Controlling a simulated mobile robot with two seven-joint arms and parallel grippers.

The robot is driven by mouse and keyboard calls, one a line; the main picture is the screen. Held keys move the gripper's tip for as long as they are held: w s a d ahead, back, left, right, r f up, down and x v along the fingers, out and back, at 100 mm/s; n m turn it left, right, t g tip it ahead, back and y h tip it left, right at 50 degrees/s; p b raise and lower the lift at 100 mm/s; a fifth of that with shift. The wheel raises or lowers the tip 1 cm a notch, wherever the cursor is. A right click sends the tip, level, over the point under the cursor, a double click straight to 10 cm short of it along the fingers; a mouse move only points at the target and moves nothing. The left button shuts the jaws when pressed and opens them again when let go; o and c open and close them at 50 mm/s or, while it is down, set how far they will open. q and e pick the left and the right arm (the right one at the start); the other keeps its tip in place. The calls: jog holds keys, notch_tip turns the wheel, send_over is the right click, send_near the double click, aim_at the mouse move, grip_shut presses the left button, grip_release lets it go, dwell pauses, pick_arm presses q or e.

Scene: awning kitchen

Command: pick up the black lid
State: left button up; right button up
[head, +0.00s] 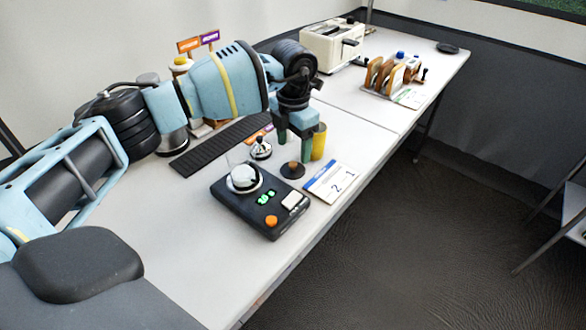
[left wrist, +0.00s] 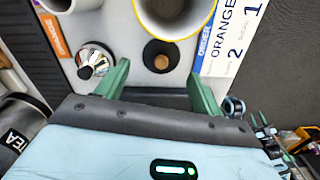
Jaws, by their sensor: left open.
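The black lid (head: 293,171) is a small round disc with a brown knob, lying on the white table. It also shows in the left wrist view (left wrist: 161,57), near the top middle. My left gripper (head: 293,148) points down above the lid, with its green fingers apart and nothing between them. In the left wrist view the gripper (left wrist: 159,75) has the lid just beyond and between its fingertips; the fingers do not appear to touch it. My right gripper is in neither view.
A yellow cup (head: 319,142) stands close behind the lid. A chrome-topped item (head: 261,148) is to its left, a number card (head: 328,183) to its right, a black scale (head: 262,208) in front. A toaster (head: 332,45) and toast rack (head: 390,77) stand farther back.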

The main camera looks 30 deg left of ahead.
aim_at(293, 163)
pick_arm(q)
jog(key=shift+s+f, duration=0.15)
jog(key=shift+f, duration=1.15)
jog(key=shift+s+f, duration=0.1)
jog(key=shift+f, duration=1.2)
jog(key=c, duration=0.7)
